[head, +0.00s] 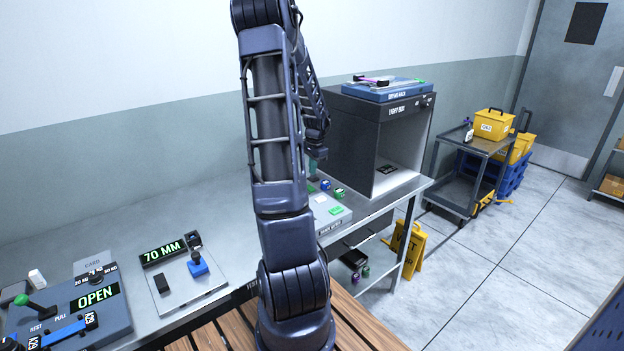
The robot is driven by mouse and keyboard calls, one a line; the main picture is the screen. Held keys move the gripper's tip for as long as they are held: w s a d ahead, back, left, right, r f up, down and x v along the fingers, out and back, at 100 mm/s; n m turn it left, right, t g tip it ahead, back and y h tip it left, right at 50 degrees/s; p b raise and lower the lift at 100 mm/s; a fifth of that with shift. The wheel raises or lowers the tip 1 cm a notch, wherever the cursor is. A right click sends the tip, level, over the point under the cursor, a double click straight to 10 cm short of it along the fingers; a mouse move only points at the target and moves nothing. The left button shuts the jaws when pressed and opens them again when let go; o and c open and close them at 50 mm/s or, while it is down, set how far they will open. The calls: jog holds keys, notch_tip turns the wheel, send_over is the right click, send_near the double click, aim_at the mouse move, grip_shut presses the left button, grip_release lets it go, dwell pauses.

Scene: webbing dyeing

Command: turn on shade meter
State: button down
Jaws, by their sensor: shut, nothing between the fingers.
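A pale, low box, seemingly the shade meter (327,223), sits on the metal bench just right of my arm. A dark label is on its front, too small to read surely. Its top carries small green parts (336,209), and blue and green pieces (326,185) show at its back edge. My arm covers its left part. My gripper (315,172) points down above the back left of the box. It is shut and empty, small and partly hidden behind my arm. I cannot tell whether it touches anything.
A grey light box (357,118) stands behind the meter, a blue case (388,91) on top. Left on the bench are a panel reading 70 MM (183,283) and one reading OPEN (80,318). A cart (466,150) and yellow floor sign (408,250) stand right. The floor there is mostly clear.

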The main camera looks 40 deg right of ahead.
notch_tip(320, 180, up, 7)
send_over(310, 189)
jog(key=s, duration=0.2)
jog(key=shift+w+d+f, duration=0.15)
jog(key=shift+d+f, duration=0.05)
jog(key=shift+d, duration=0.1)
jog(key=shift+w+a+r+t, duration=0.1)
jog(key=shift+w+t, duration=0.25)
jog(key=shift+t, duration=0.05)
jog(key=f, duration=0.4)
jog(key=w+f, duration=0.1)
jog(key=f, duration=0.4)
jog(key=w+f, duration=0.1)
jog(key=f, duration=0.4)
jog(key=shift+w, duration=0.1)
